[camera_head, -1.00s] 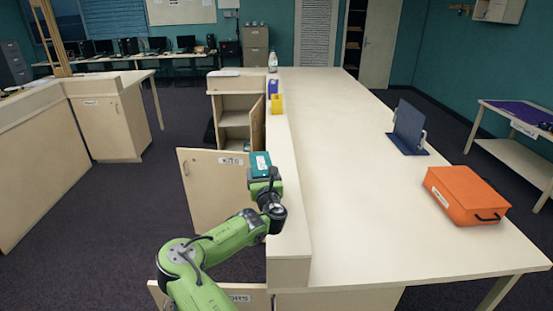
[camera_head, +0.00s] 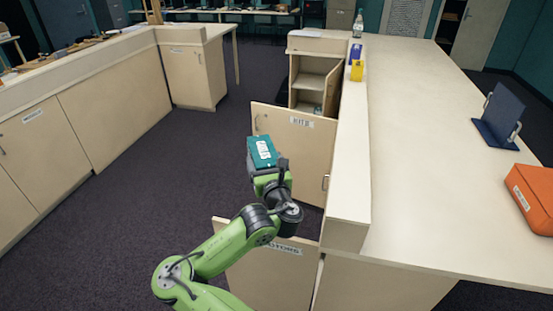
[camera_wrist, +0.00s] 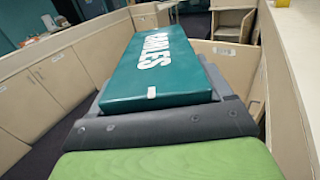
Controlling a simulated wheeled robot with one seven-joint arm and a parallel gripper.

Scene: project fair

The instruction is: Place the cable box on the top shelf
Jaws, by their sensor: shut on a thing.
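The cable box (camera_head: 262,151) is a teal box with white lettering, held at the end of my green arm. In the wrist view the cable box (camera_wrist: 155,62) fills the middle and its label reads "CABLES". My gripper (camera_head: 268,172) is shut on it, above the floor and left of the long counter. The shelf cabinet (camera_head: 315,82) stands open farther back, with a top shelf space and a lower one. The lower space holds something small that I cannot make out.
An open door labelled "KITS" (camera_head: 298,135) stands between my gripper and the cabinet. Another open door (camera_head: 275,270) is below my arm. A yellow block (camera_head: 357,71), a blue block (camera_head: 355,53) and a bottle (camera_head: 358,24) stand on the counter ledge (camera_head: 349,170). The carpet at left is clear.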

